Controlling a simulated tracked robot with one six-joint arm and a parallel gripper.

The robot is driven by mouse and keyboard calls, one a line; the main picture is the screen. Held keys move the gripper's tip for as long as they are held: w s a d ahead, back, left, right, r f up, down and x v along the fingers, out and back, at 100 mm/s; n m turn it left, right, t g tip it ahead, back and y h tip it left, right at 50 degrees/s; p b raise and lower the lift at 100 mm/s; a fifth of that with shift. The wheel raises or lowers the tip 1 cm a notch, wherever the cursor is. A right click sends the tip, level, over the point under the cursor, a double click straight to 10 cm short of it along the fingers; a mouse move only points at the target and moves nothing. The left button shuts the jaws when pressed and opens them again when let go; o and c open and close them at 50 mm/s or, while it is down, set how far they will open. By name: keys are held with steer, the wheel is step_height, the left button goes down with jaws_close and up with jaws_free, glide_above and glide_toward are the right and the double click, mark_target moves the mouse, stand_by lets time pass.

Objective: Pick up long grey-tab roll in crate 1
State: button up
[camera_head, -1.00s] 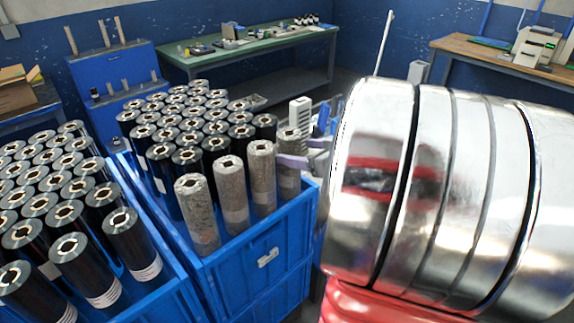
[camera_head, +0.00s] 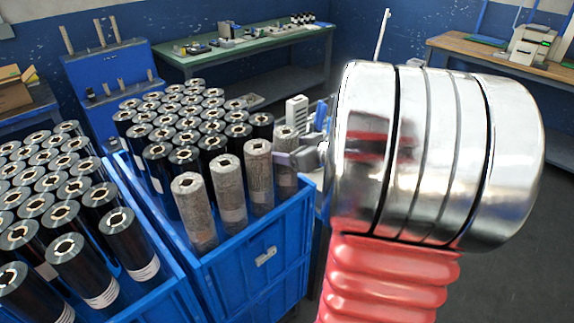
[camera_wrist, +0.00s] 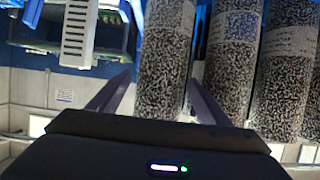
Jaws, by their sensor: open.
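Several grey speckled rolls stand upright along the near right edge of a blue crate (camera_head: 262,243); the nearest one (camera_head: 198,215) is at the left of that row. The farthest grey roll (camera_head: 286,142) is partly hidden by my gripper (camera_head: 298,158), which reaches in from the right. In the wrist view, my gripper (camera_wrist: 157,82) is open, its fingers on either side of one speckled roll (camera_wrist: 165,50). Whether they touch it cannot be told. Another speckled roll (camera_wrist: 231,50) is close beside the right finger. Grey tabs cannot be made out.
Dark rolls (camera_head: 157,160) fill the rest of that crate. A second blue crate (camera_head: 150,300) of dark rolls stands at left. A green-topped bench (camera_head: 262,48) and a wooden table (camera_head: 480,52) stand behind. Open floor (camera_head: 530,240) shows at right.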

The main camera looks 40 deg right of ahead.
steer(key=shift+c, duration=0.6)
jaws_close()
steer(key=shift+r, duration=0.1)
